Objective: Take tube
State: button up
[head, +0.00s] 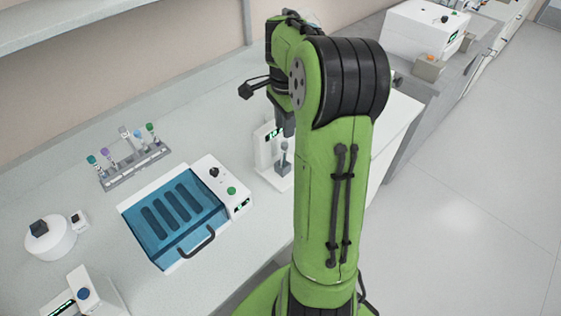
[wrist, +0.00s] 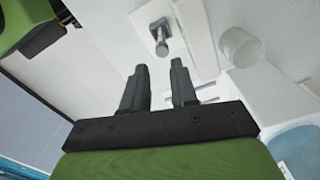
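A tube with a grey cap (head: 284,147) stands upright in a small white device with a lit display (head: 262,143). In the wrist view the tube (wrist: 161,42) lies just beyond my fingertips, roughly in line with the space between them. My gripper (wrist: 161,68) is open, its two dark fingers apart with nothing between them. In the head view my gripper (head: 286,128) hangs over the white device, partly hidden by my arm. Several tubes with coloured caps stand in a grey rack (head: 137,164) at the left.
A blue-lidded white machine (head: 175,217) with a black handle stands between the rack and my arm. A round white device (head: 48,243) and another small device (head: 83,294) are at the lower left. A white box (head: 425,30) stands at the far right. A shelf (head: 60,25) is above.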

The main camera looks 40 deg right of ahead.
aim_at(284, 144)
jog(key=f, duration=0.4)
jog(key=f+b, duration=0.1)
jog(key=f, duration=0.4)
jog(key=shift+w+d+f, duration=0.1)
jog(key=shift+w+f, duration=0.1)
jog(key=shift+r, duration=0.1)
grip_shut()
notch_tip(284, 144, up, 10)
jog(key=shift+r+p, duration=0.1)
jog(key=shift+p, duration=0.75)
jog(key=shift+s, duration=0.1)
